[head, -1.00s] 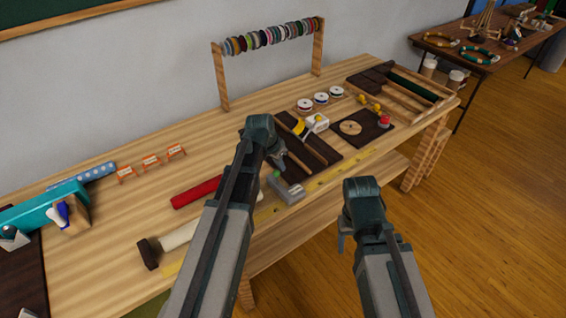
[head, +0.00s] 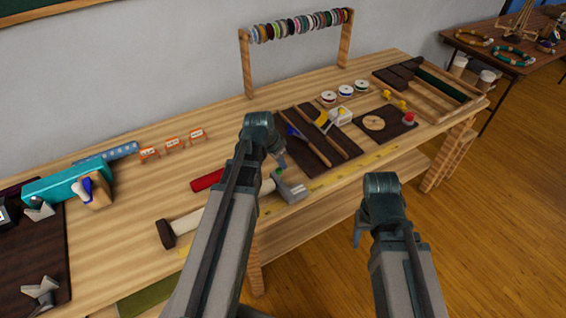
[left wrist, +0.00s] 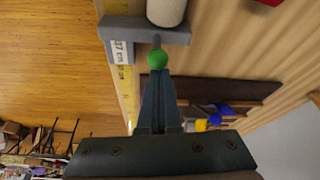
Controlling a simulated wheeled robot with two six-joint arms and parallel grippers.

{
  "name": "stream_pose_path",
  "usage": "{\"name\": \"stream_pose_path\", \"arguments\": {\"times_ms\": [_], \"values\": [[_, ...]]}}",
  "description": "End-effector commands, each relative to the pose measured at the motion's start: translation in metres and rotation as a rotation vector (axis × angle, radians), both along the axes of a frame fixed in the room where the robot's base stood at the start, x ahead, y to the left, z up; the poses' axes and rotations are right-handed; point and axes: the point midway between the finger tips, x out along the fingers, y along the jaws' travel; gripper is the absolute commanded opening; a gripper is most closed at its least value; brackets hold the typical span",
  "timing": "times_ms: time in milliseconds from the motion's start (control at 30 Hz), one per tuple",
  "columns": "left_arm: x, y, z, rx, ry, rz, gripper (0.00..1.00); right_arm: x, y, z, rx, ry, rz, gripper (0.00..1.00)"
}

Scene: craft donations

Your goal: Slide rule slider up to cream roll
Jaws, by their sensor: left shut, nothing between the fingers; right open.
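The rule slider (head: 291,188) is a grey block with a green knob on the yellow rule along the table's front edge. The cream roll (head: 188,226) lies left of it, partly hidden behind my left arm. In the left wrist view the slider (left wrist: 145,31) has the end of the cream roll (left wrist: 165,10) right at its far side; whether they touch I cannot tell. My left gripper (left wrist: 158,78) is shut and empty, its tips at the green knob (left wrist: 158,56). My right gripper (head: 363,230) is open and empty, in front of the table edge.
A brown block (head: 166,234) stands at the cream roll's left end. A red roll (head: 207,180) lies behind the cream one. A dark tool board (head: 310,150) lies right of the slider. A spool rack (head: 247,65) stands at the back.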

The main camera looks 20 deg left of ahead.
Motion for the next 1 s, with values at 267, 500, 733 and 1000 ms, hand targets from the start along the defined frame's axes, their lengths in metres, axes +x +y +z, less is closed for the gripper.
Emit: {"name": "stream_pose_path", "arguments": {"times_ms": [267, 500, 733, 1000], "values": [[0.012, -0.005, 0.003, 0.0, 0.0, 0.0, 0.0, 0.0, 0.0, 0.003, 0.0, 0.0, 0.0, 0.61], [0.03, -0.014, 0.021, 0.0, 0.001, 0.003, 0.0, 0.0, 0.0, 0.021, 0.0, 0.0, 0.0, 0.61], [0.017, -0.009, 0.056, 0.0, 0.0, 0.003, 0.0, 0.0, 0.0, 0.056, 0.0, 0.0, 0.0, 0.61], [0.005, -0.002, 0.093, 0.0, 0.0, 0.004, 0.0, 0.0, 0.0, 0.093, 0.0, 0.0, 0.001, 0.61]]}}
